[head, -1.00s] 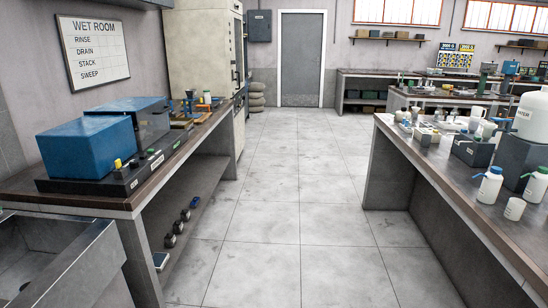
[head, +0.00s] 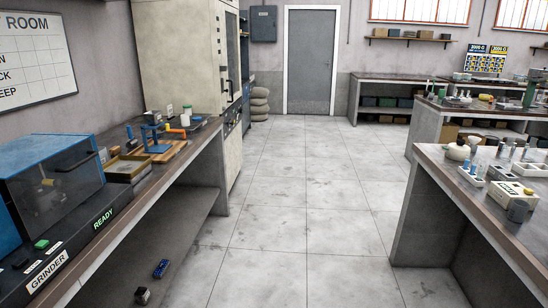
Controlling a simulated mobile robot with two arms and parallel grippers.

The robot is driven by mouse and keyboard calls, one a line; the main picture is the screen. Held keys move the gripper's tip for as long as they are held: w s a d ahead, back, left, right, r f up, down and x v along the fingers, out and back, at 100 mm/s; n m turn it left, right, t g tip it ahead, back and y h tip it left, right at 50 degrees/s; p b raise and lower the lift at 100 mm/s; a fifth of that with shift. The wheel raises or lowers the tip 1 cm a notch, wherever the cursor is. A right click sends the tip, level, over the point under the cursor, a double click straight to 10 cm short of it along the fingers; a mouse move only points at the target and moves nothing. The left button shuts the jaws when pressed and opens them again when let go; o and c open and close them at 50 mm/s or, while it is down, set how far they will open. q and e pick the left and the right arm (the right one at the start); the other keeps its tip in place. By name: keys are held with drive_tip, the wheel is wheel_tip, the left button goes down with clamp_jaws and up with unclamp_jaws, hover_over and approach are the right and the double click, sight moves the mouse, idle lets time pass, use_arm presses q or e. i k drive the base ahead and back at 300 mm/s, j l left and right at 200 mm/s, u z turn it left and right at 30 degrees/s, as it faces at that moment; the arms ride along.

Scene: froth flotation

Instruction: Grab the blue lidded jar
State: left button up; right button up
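I cannot make out a blue lidded jar for sure in the head view. Small blue-topped items stand in a white tray (head: 472,176) on the right bench, too small to identify. Neither of my grippers is in view.
The grinder (head: 55,180) with its blue cover sits on the left bench (head: 150,190). The right bench (head: 440,185) carries a white boxy device (head: 507,195). A tall cream cabinet (head: 175,50) stands beyond the left bench. The tiled aisle (head: 290,200) between is clear.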

sight(185, 118)
drive_tip(key=i+u, duration=0.2)
drive_tip(key=i, duration=0.35)
drive_tip(key=i+u, duration=0.2)
drive_tip(key=i, duration=0.35)
drive_tip(key=i+l+u, duration=0.1)
drive_tip(key=i+u, duration=0.15)
drive_tip(key=i, duration=0.35)
drive_tip(key=i+l+u, duration=0.2)
drive_tip(key=i, duration=0.3)
drive_tip(key=i+l+u, duration=0.15)
drive_tip(key=i, duration=0.3)
